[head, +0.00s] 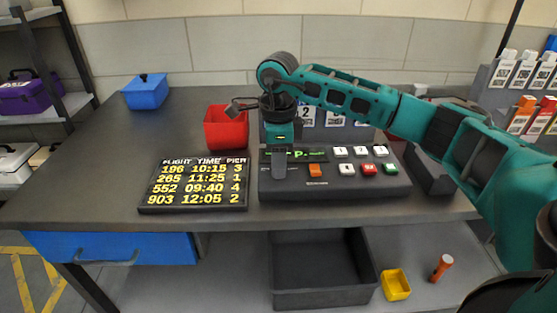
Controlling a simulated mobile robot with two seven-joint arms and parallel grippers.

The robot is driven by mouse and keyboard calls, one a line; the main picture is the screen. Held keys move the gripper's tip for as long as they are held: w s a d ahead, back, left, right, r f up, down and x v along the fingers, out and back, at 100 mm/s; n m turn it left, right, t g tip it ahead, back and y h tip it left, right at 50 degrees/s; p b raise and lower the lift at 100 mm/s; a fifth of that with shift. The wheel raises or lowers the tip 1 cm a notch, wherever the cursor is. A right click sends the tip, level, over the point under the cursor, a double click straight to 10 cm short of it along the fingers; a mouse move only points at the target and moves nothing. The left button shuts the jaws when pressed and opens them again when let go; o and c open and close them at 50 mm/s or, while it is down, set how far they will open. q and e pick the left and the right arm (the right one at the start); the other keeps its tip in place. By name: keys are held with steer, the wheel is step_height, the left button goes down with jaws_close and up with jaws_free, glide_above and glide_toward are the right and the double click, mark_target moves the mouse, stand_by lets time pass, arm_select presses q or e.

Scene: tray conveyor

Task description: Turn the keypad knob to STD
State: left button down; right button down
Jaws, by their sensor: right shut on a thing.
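The keypad (400,186) is a dark grey console on the table, with white, red, green and orange buttons and a green-lit display (310,155) partly covered by my gripper. My right arm reaches in from the right, and its gripper (279,178) points down at the left part of the keypad, below the display's left end. It is shut on the knob, which the fingers hide, so its pointer and the STD mark cannot be read. My left gripper is out of view.
A flight board (193,207) lies left of the keypad. A red bin (226,132) stands behind it, and a blue box (146,91) at the back left. Card racks (515,80) stand at the right. A grey crate (322,297) and yellow bin (396,285) sit on the lower shelf.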

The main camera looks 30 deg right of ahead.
steer(key=c, duration=0.8)
jaws_free()
steer(key=shift+c, duration=0.2)
arm_select(q)
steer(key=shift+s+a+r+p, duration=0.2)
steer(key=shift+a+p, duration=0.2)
steer(key=shift+p, duration=0.3)
arm_select(e)
step_height(320, 180, up, 13)
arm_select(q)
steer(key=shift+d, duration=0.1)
arm_select(e)
steer(key=shift+f, duration=0.1)
